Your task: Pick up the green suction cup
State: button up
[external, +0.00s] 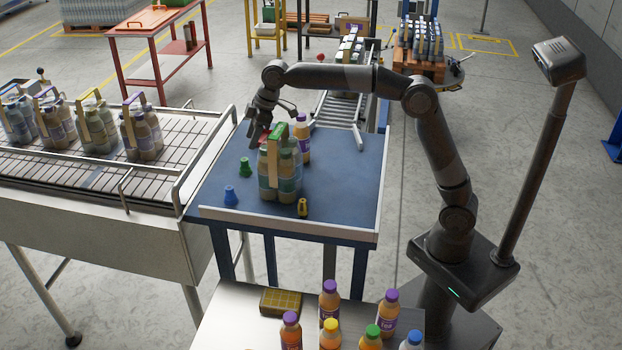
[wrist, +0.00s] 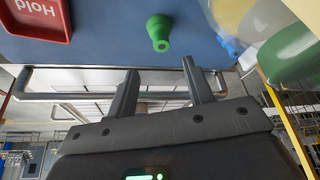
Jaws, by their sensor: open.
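The green suction cup (external: 245,167) stands on the blue table top, left of the bottle pack. It also shows in the wrist view (wrist: 159,32), just beyond the fingertips and roughly centred between them. My gripper (wrist: 160,66) is open, with nothing between its fingers. In the external view my gripper (external: 259,132) hangs behind the pack, above the far left part of the table, apart from the cup. Its fingertips are hard to make out there.
A bottle pack with a yellow-green handle (external: 286,172) stands right of the cup. A blue cup (external: 231,194), a yellow cup (external: 302,207) and a purple-capped bottle (external: 303,146) are nearby. A red "Hold" tray (wrist: 38,18) shows in the wrist view. A railed conveyor (external: 165,187) borders the left.

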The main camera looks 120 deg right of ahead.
aim_at(244, 159)
jog(key=x, duration=0.9)
jog(key=shift+w+a+f, duration=0.1)
jog(key=shift+w+f, duration=0.05)
jog(key=shift+f, duration=0.25)
jog(key=shift+c, duration=0.5)
jog(key=c, duration=0.8)
jog(key=shift+r, duration=0.1)
